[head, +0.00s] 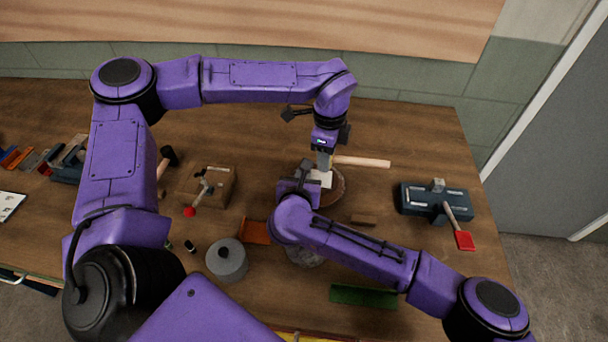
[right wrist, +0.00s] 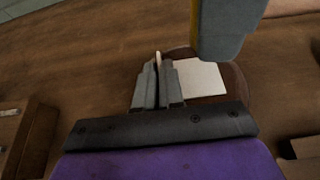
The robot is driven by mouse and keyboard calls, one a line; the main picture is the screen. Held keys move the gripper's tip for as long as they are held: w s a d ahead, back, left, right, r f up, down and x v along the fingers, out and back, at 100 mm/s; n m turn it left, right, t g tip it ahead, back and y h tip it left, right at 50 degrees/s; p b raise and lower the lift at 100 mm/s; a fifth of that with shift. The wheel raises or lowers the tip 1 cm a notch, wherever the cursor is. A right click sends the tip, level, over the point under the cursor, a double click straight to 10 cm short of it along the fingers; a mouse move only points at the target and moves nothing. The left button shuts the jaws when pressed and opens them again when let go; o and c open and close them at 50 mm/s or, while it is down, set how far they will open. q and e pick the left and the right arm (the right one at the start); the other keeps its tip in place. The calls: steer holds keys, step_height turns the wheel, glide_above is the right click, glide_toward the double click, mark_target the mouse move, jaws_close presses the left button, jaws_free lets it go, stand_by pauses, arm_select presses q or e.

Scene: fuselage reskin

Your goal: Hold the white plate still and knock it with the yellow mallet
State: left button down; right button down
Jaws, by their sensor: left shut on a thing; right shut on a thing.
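The white plate (head: 321,179) lies on a round brown block (head: 336,193), and shows flat and pale in the right wrist view (right wrist: 203,79). My right gripper (right wrist: 158,85) is shut at the plate's left edge, with a thin pale piece between its fingers; the grip itself is partly hidden. My left gripper (head: 324,160) points down just above the plate. The rest of the mallet is hidden. I cannot tell whether it touches the plate.
A blue vise-like tool (head: 437,200) with a red-ended lever stands at right. A wooden box (head: 207,185), a grey cylinder (head: 227,262) and a green strip (head: 363,296) lie around. Bare table shows at back right.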

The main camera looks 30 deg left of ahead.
mark_target(324, 179)
arm_select(q)
steer(key=shift+f, duration=1.4)
steer(key=shift+f, duration=0.1)
steer(key=shift+r, duration=0.75)
stand_by(0.3)
steer(key=shift+f, duration=0.65)
steer(key=shift+f, duration=1.05)
